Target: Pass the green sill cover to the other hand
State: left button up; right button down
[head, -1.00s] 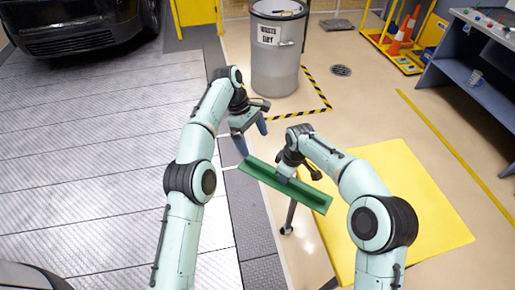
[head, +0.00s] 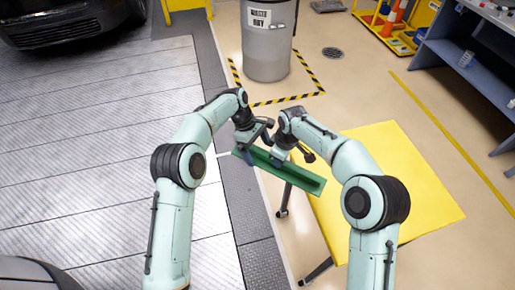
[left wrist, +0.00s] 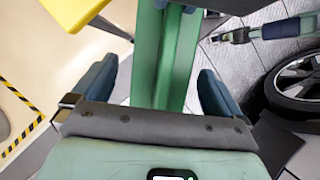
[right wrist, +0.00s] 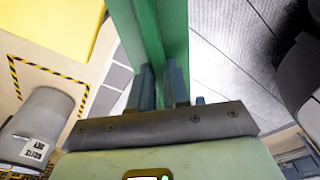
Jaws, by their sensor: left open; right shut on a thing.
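The green sill cover (head: 300,176) is a long channel-shaped strip held in the air at a slant in the head view. My right gripper (head: 277,160) is shut on it near its middle; in the right wrist view the fingers (right wrist: 160,88) close on the cover (right wrist: 150,30). My left gripper (head: 250,155) is open at the cover's left end. In the left wrist view the cover (left wrist: 165,65) lies between the spread left fingers (left wrist: 155,95), with a gap on both sides.
A yellow-topped table (head: 420,190) stands below and right of the cover. A grey waste barrel (head: 267,45) stands ahead inside striped floor tape. A blue-grey bench (head: 470,75) is at the right. A dark car (head: 65,25) is at the upper left. Ribbed floor on the left is clear.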

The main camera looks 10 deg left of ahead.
pick_arm(q)
grip_shut()
pick_arm(e)
jog(key=c, duration=1)
grip_release()
notch_tip(320, 180, up, 12)
jog(key=d, duration=0.1)
jog(key=s+d+f+m, duration=0.5)
jog(key=s+f+m, duration=0.1)
jog(key=s+f, duration=0.5)
jog(key=s+d+f+m+y, duration=0.1)
jog(key=s+d+f+m, duration=0.4)
jog(key=s+f, duration=0.6)
jog(key=s+d+f+m+g+y, duration=0.1)
jog(key=s+d+f+m, duration=0.4)
jog(key=s+f, duration=0.6)
notch_tip(320, 180, down, 6)
jog(key=shift+d+r+m, duration=0.15)
jog(key=shift+r+m, duration=0.1)
jog(key=shift+m, duration=0.85)
